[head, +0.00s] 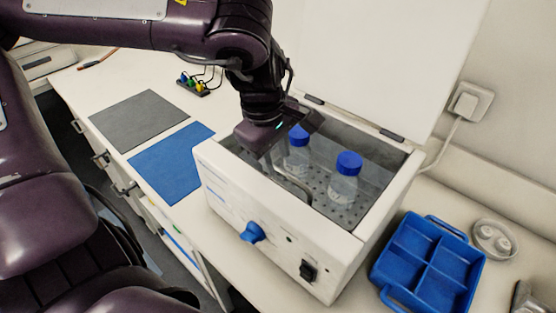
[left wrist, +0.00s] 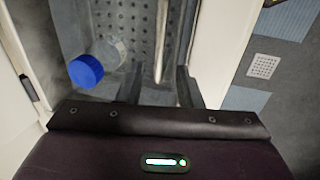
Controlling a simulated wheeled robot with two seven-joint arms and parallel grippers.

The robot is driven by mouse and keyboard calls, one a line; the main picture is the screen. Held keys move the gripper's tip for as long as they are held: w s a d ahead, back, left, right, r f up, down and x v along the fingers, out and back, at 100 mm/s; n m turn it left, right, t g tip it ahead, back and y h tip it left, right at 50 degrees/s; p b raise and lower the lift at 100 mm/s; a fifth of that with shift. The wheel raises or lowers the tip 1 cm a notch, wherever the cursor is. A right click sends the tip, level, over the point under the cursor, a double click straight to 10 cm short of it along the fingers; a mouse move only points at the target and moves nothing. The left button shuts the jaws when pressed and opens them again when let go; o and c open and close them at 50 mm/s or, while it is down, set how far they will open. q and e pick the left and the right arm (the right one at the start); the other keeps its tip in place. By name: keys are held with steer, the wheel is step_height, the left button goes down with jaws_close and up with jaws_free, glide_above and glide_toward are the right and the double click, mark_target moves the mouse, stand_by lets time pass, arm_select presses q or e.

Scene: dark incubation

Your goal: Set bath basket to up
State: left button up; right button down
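The white water bath (head: 290,250) stands on the counter with its lid raised. Its perforated basket (head: 345,213) sits low inside, and a thin metal handle (head: 298,187) shows near the front wall. Two clear bottles with blue caps, a left one (head: 297,158) and a right one (head: 344,185), stand in the bath. My left gripper (head: 276,168) reaches down into the bath at the front left. In the left wrist view its fingers (left wrist: 158,88) are apart, with the metal handle (left wrist: 162,40) between them, not clamped. One bottle (left wrist: 98,62) is beside the fingers. My right gripper is not seen.
A blue knob (head: 252,232) and black switch (head: 308,270) are on the bath's front. A blue divided tray (head: 427,262) stands at right. Grey (head: 150,119) and blue (head: 171,162) mats lie at left. The raised lid (head: 385,60) stands behind.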

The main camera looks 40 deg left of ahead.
mark_target(279, 169)
arm_select(q)
steer(key=shift+w+f, duration=0.2)
steer(key=shift+f, duration=0.6)
steer(key=shift+w+f, duration=0.2)
steer(key=shift+f, duration=0.55)
jaws_close()
